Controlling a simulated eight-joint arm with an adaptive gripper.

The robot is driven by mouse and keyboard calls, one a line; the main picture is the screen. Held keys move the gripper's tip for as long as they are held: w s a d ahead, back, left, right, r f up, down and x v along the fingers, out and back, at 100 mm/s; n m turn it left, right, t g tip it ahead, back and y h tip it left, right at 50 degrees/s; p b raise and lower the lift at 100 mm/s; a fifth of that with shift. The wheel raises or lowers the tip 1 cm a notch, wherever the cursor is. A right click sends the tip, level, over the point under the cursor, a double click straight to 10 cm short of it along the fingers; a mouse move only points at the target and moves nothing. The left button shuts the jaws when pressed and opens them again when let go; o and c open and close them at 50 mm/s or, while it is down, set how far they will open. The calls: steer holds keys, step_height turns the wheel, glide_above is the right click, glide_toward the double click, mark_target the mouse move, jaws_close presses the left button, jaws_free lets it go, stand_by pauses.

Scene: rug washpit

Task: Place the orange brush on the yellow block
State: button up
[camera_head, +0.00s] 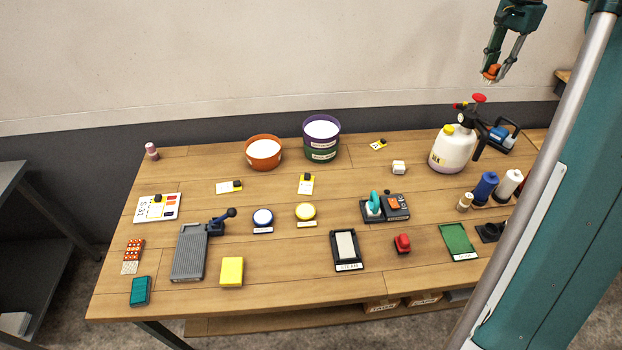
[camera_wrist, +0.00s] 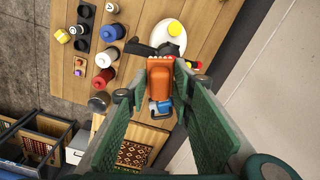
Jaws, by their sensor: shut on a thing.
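My gripper (camera_head: 493,72) is high above the back right of the table, in front of the wall. It is shut on the orange brush (camera_head: 491,71), which shows as a small orange piece at the fingertips. In the wrist view the brush (camera_wrist: 160,80) sits between the two green fingers, its orange back toward the camera; its lower side is hidden. The yellow block (camera_head: 232,271) lies flat near the table's front edge, left of centre, with a bare top. It is far to the left of and below my gripper.
A white sprayer jug (camera_head: 452,150) with a red-topped pump stands at the back right, below my gripper. Blue and white spools (camera_head: 485,187) stand to its right. Buckets (camera_head: 321,140) stand at the back centre. A grey board (camera_head: 190,252) with a clamp lies just left of the block.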

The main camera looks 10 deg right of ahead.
steer(key=w+a+r+n, duration=0.15)
steer(key=a+n, duration=0.35)
steer(key=a, duration=3.3)
steer(key=s+a+n, duration=0.1)
steer(key=s+a, duration=0.4)
steer(key=a, duration=0.6)
steer(key=s+a+n, duration=0.2)
steer(key=s+a, duration=0.3)
steer(key=a, duration=0.5)
steer(key=s+a+n, duration=0.1)
steer(key=s+a, duration=0.4)
steer(key=a, duration=0.6)
steer(key=s+a+f+n+p, duration=0.1)
steer(key=s+a+n, duration=0.2)
steer(key=s+a, duration=0.75)
steer(key=s+a+f+n, duration=0.2)
steer(key=s+a, duration=0.5)
steer(key=s, duration=0.6)
step_height(320, 180, down, 26)
steer(key=shift+d, duration=0.15)
steer(key=shift+f, duration=0.1)
